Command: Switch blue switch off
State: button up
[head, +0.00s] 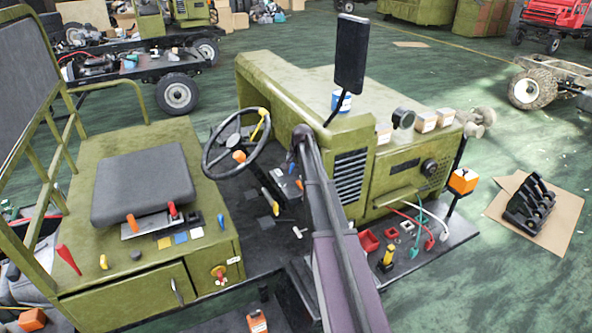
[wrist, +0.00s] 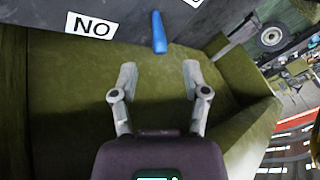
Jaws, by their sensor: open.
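The blue switch (wrist: 159,32) is a short blue lever on a dark panel in the wrist view. A white label (wrist: 91,25) reading "NO" in the picture lies to its left. My gripper (wrist: 159,75) is open and empty. Its two fingertips are spread apart below the switch in the picture, with the lever between their lines and not touching either finger. In the head view my arm reaches toward the dashboard beside the steering wheel (head: 237,141); the fingers cannot be made out there. A blue lever (head: 221,221) also shows by the seat; I cannot tell if it is the same switch.
A green vehicle body surrounds the arm, with a hood (head: 300,85) and black seat (head: 142,185). A dark mirror (head: 351,52) stands on the hood. In the wrist view a green surface (wrist: 65,90) lies behind the fingers.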

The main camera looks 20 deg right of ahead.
aim_at(293, 164)
jog(key=shift+b+x, duration=2.3)
jog(key=shift+x, duration=0.7)
